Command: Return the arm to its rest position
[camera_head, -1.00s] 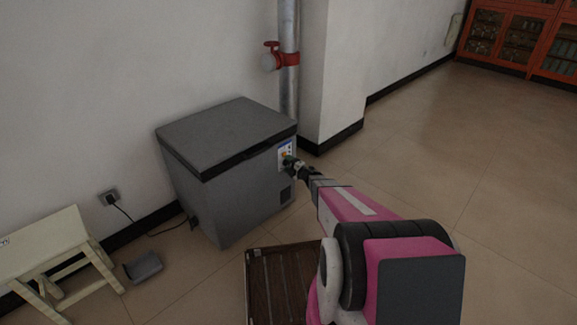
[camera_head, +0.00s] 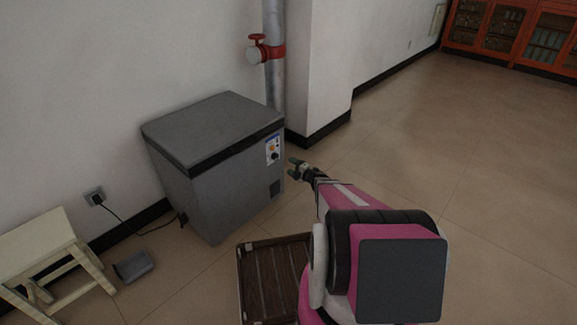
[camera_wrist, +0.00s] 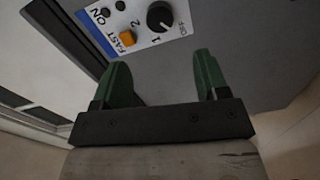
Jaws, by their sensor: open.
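My gripper (camera_head: 294,168) is at the end of my pink and black arm, in front of the right side of a grey chest freezer (camera_head: 222,190). In the wrist view my gripper (camera_wrist: 160,85) shows two green fingers spread apart with nothing between them. Beyond the fingertips is the freezer's control panel (camera_wrist: 130,28), with a black knob (camera_wrist: 160,16) and an orange switch (camera_wrist: 127,38). In the head view the panel (camera_head: 273,150) is fully visible, and the gripper stands apart from it to the right.
A brown slatted crate (camera_head: 272,243) is on the floor beside my arm. A pale stool (camera_head: 40,245) and a small grey object (camera_head: 134,265) are at the left. A pipe with a red valve (camera_head: 268,50) stands behind the freezer. The floor at right is clear.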

